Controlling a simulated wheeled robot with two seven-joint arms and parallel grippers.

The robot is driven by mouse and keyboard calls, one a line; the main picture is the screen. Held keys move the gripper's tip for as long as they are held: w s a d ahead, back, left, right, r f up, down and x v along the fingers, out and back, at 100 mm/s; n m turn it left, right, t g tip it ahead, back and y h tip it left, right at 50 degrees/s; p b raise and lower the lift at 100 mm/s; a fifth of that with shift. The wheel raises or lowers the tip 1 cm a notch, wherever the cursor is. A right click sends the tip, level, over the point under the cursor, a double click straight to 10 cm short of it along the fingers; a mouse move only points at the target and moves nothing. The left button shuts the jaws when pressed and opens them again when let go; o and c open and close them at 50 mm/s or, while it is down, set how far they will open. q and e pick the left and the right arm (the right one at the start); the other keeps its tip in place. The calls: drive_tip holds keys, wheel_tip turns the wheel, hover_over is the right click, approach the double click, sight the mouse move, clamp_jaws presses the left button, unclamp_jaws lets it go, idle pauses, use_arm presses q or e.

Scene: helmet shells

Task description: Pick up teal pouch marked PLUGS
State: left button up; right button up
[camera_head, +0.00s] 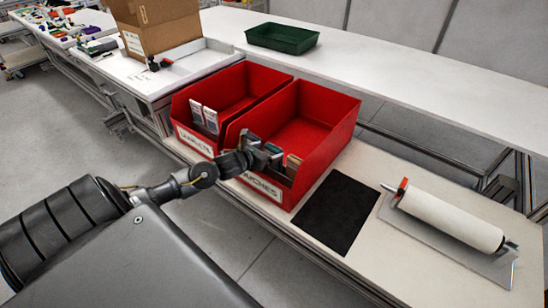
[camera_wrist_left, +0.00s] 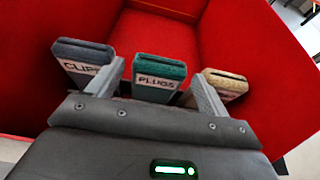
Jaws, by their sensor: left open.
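The teal pouch marked PLUGS (camera_wrist_left: 159,78) stands in the red bin labelled POUCHES (camera_head: 318,118), between a grey pouch marked CLIPS (camera_wrist_left: 85,62) and a tan pouch (camera_wrist_left: 224,84). My left gripper (camera_head: 262,154) is at the front of this bin. In the left wrist view its two open fingers (camera_wrist_left: 158,84) stand on either side of the teal pouch, with visible gaps. The tan pouch also shows in the head view (camera_head: 292,165). The gripper partly covers the other pouches there. My right gripper is not in view.
A second red bin (camera_head: 228,90) with white packets (camera_head: 204,118) adjoins on the left. A black mat (camera_head: 338,210) and a white roller (camera_head: 450,215) lie to the right. A green tray (camera_head: 282,38) and a cardboard box (camera_head: 155,25) stand behind.

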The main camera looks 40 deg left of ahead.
sight(271, 150)
use_arm(q)
drive_tip(key=x, duration=0.4)
drive_tip(key=shift+s+d+f, duration=0.1)
drive_tip(key=c, duration=1)
